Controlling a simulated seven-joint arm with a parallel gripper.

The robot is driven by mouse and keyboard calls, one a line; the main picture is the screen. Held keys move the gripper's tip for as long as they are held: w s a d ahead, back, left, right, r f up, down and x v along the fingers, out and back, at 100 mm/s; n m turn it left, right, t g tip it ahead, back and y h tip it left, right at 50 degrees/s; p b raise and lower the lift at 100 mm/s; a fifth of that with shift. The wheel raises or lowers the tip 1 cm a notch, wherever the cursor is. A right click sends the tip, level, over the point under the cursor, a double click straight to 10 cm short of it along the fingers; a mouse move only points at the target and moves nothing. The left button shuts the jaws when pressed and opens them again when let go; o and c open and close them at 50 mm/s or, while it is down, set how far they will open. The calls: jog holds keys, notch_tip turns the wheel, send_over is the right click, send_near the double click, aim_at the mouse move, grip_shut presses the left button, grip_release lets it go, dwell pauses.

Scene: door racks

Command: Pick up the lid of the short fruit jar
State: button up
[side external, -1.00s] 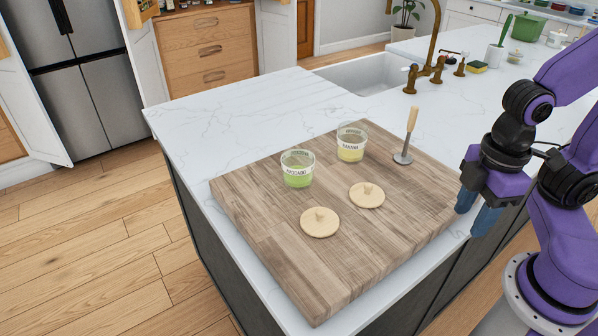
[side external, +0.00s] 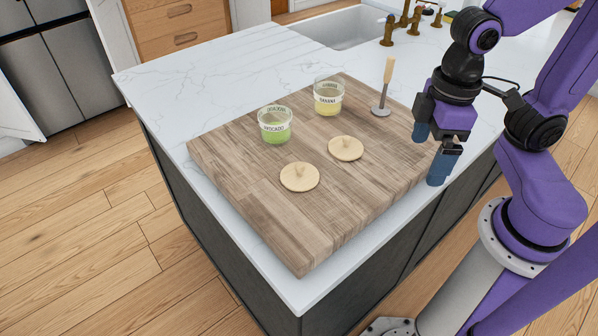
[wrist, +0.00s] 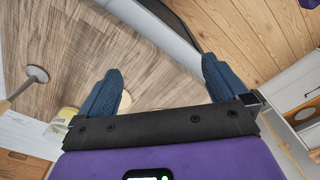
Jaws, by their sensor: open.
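Two pale round lids with small knobs lie flat on the wooden board: the nearer lid (side external: 300,177) and the farther lid (side external: 346,148). Behind them stand two uncovered clear jars, an avocado jar (side external: 275,126) with green contents and a banana jar (side external: 329,97) with yellow contents. I cannot tell for sure which is the short one. My gripper (side external: 430,156) is open and empty, fingers down, by the board's right edge, apart from both lids.
The wooden board (side external: 240,190) lies on a white marble counter (side external: 190,95). A masher (side external: 385,88) with a wooden handle stands at the board's back right; its round disc (wrist: 37,73) shows in the wrist view. The sink (side external: 345,25) and brass taps are behind.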

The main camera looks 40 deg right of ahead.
jog(key=w+a+r+m, duration=0.5)
jog(key=w+a+m, duration=0.3)
jog(key=w+m, duration=0.2)
notch_tip(320, 180, up, 2)
jog(key=m, duration=0.9)
send_over(300, 165)
jog(key=f, duration=1.1)
jog(key=shift+w+a, duration=0.1)
jog(key=shift+a, duration=0.1)
jog(key=shift+d+f, duration=0.15)
jog(key=shift+f, duration=2.45)
jog(key=shift+c, duration=0.3)
jog(key=c, duration=0.8)
